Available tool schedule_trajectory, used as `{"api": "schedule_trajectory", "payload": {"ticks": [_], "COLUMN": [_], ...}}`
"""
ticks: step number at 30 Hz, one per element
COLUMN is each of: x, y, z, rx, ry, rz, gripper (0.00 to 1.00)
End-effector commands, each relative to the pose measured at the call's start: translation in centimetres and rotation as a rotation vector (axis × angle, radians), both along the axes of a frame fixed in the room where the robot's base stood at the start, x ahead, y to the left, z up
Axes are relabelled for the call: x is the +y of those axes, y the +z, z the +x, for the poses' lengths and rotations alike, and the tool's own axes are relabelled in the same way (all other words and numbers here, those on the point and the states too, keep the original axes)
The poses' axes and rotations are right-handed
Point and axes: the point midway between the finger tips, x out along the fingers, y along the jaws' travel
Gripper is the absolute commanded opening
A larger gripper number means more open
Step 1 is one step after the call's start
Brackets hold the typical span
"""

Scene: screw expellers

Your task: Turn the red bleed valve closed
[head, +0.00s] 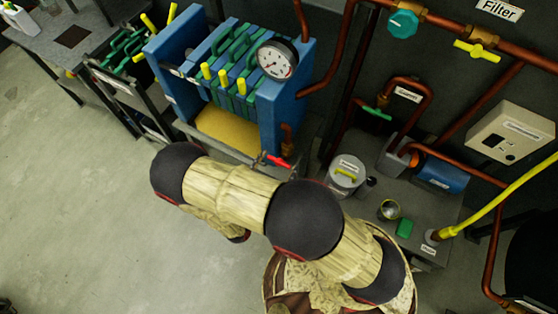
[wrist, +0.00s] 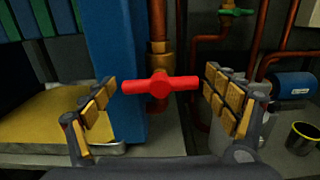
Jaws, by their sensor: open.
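The red bleed valve (wrist: 160,86) is a bar-shaped handle with a round hub. In the wrist view it lies nearly level, in front of a copper pipe (wrist: 158,35) with a brass fitting. My gripper (wrist: 162,100) is open, with one padded finger on each side of the handle. The handle's ends come close to both fingers; I cannot tell whether they touch. In the head view the red valve (head: 278,161) shows at the lower right of the blue filter press (head: 285,105), just beyond my arm. My arm hides the gripper there.
A yellow tray (wrist: 50,118) lies left of the valve under the press. Copper pipes run along the wall. Open floor lies at left.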

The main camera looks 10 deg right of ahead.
Motion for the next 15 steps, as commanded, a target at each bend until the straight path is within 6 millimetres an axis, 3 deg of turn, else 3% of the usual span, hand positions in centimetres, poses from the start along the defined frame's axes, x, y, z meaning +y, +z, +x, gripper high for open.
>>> {"api": "schedule_trajectory", "payload": {"ticks": [5,15], "x": [1.3,5.0], "y": [0.0,0.0], "z": [-1.4,-6.1], "rx": [0.000,-0.001], "ry": [0.005,0.005], "rz": [0.000,0.001], "gripper": [0.86,0.86]}}
